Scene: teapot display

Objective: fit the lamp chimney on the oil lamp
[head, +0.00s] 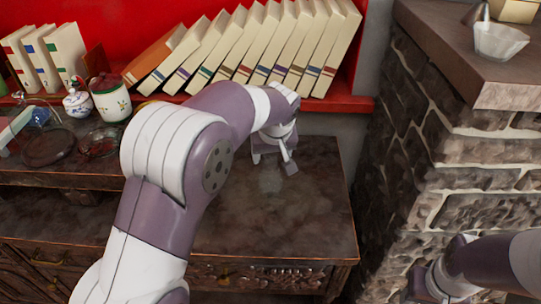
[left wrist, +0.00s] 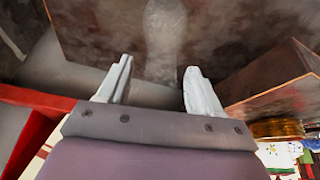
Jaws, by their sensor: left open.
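A faint, clear, bulged shape, probably the glass lamp chimney, shows in the left wrist view (left wrist: 166,28) over the dark tabletop, ahead of and between the fingertips. In the head view it is only a pale patch (head: 270,181) just in front of my left gripper (head: 274,162). That gripper points down over the cabinet top, its fingers apart; in the left wrist view (left wrist: 158,72) nothing is clamped between them. I cannot pick out the oil lamp for certain; a small clear and blue object (head: 40,116) stands at the far left. My right gripper (head: 424,284) is low at the right, its fingers unclear.
The wooden cabinet top (head: 315,215) is mostly bare. Leaning books (head: 245,45) fill the red shelf behind. A raised shelf at left holds a floral canister (head: 112,102), a small white pot (head: 77,103) and a dark plate (head: 48,147). A stone hearth (head: 470,185) rises at the right.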

